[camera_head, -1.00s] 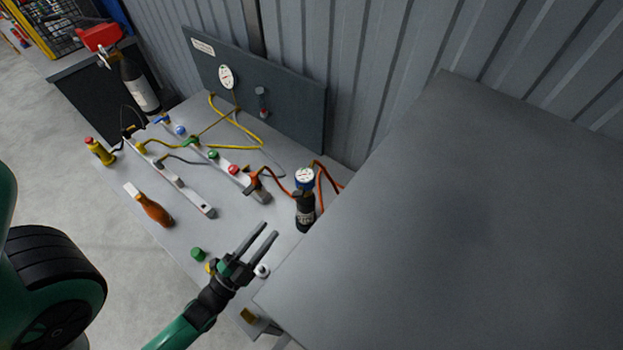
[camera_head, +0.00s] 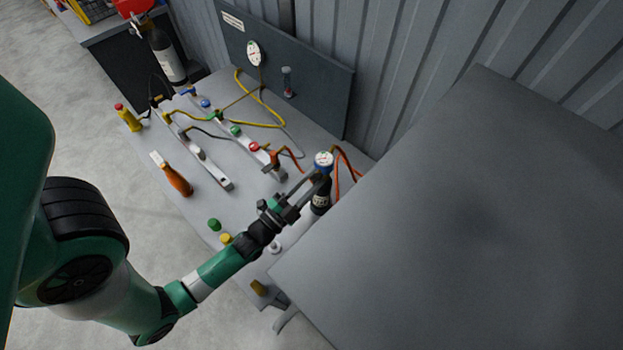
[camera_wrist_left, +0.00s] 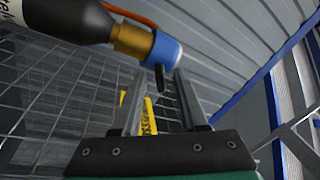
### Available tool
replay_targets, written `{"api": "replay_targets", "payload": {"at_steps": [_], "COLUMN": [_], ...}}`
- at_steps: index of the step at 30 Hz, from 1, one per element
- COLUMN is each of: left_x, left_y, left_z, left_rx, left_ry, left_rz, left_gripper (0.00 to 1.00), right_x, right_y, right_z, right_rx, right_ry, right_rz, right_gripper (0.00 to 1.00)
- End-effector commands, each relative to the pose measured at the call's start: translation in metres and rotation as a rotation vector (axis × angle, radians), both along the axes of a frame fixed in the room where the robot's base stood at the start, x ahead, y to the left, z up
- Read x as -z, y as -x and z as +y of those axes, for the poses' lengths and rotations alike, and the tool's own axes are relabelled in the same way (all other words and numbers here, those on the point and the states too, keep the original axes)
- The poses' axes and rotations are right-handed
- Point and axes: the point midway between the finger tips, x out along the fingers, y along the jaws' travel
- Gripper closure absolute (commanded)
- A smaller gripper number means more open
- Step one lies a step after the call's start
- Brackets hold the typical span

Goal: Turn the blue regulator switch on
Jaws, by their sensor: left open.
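The blue regulator (camera_head: 324,157) has a white gauge face and sits on top of a black bottle (camera_head: 321,198) at the right of the bench. In the left wrist view, the blue regulator (camera_wrist_left: 165,49) joins a brass neck on the bottle (camera_wrist_left: 65,18). A small dark lever (camera_wrist_left: 160,77) hangs from it and appears between the finger ends. My left gripper (camera_head: 317,181) is open, with its fingertips close to the regulator and partly in front of the bottle. The wrist view also shows the open fingers (camera_wrist_left: 160,80). I cannot tell whether they touch the lever.
A manifold bar with coloured knobs (camera_head: 254,147) and orange hoses (camera_head: 347,165) lie close by. A large grey panel (camera_head: 450,210) fills the right side.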

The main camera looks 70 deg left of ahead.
Motion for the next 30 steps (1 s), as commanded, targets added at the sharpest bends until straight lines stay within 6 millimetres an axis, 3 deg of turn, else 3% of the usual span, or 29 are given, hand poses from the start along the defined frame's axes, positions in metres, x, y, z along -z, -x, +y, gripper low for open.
{"api": "replay_targets", "payload": {"at_steps": [5,12,30], "left_x": [0.0002,0.0000,0.0018], "left_y": [0.0001,0.0003,0.0000], "left_z": [0.0000,0.0000,-0.0005], "left_rx": [0.000,-0.001,0.001], "left_ry": [0.000,0.000,0.037], "left_rz": [0.000,-0.001,-0.040], "left_gripper": [0.57,1.00,1.00], "right_x": [0.0001,0.0001,0.0062], "right_y": [0.0001,0.0000,0.0000], "right_z": [0.0000,0.0000,0.0000], "right_rx": [0.000,0.000,0.000], "right_ry": [0.000,0.000,0.000], "right_rz": [0.000,0.000,0.000], "right_gripper": [0.20,0.20,0.20]}}
